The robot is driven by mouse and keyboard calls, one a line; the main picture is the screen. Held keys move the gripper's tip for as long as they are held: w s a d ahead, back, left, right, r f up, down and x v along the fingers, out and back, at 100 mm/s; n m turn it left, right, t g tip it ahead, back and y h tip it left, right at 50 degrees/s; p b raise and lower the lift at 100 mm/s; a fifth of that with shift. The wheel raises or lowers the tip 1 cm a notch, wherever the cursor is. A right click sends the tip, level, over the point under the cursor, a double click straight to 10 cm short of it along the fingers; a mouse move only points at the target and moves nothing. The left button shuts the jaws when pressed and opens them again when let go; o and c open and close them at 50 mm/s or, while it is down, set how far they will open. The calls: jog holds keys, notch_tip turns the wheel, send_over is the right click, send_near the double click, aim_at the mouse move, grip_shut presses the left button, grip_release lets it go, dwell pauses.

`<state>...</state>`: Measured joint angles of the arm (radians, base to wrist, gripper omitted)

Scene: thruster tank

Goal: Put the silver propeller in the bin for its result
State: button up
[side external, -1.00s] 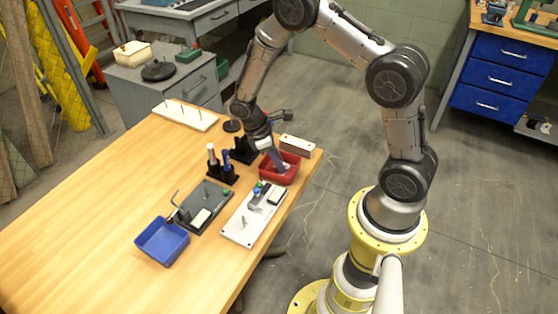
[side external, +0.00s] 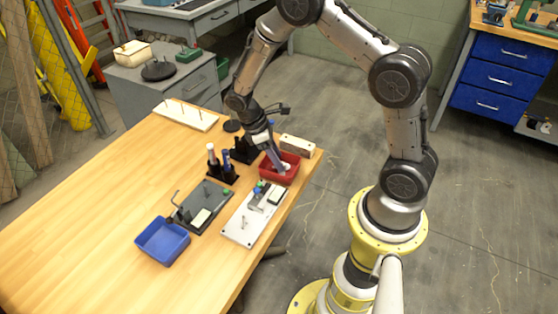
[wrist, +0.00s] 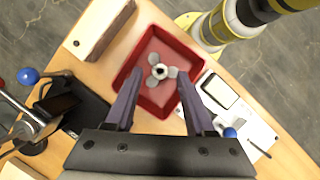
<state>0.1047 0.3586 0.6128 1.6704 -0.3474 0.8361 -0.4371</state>
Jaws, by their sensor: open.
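The silver propeller (wrist: 158,71) lies in the red bin (wrist: 123,68), near the middle of its floor in the wrist view. In the side view, the red bin (side external: 293,174) stands near the table's right edge and a pale bit of the propeller (side external: 286,166) shows in it. My gripper (wrist: 154,88) is open and empty, its two fingers spread on either side of the propeller and above the bin. In the side view my gripper (side external: 279,167) reaches down over the red bin. A blue bin (side external: 162,241) stands empty at the table's front left.
A wooden block (side external: 297,144) lies behind the red bin. A white board with small devices (side external: 237,230) and a dark plate with a hook (side external: 187,214) lie in front. Black holders with upright tools (side external: 222,174) stand left. The table's left part is clear.

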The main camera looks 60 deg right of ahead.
jog(key=a+r+m+t, duration=0.2)
jog(key=a+r+t, duration=0.15)
jog(key=r, duration=1.45)
jog(key=s+a+r+m+t+y, duration=0.1)
jog(key=s+a+r+m+t, duration=0.1)
jog(key=s, duration=0.6)
jog(key=s+a+r+m+t+y, duration=0.1)
jog(key=s+a+r+m+t, duration=0.2)
jog(key=s+r, duration=0.3)
jog(key=shift+s+a+t+y, duration=0.3)
jog(key=shift+s+t, duration=0.15)
jog(key=shift+s, duration=0.65)
jog(key=shift+r, duration=0.1)
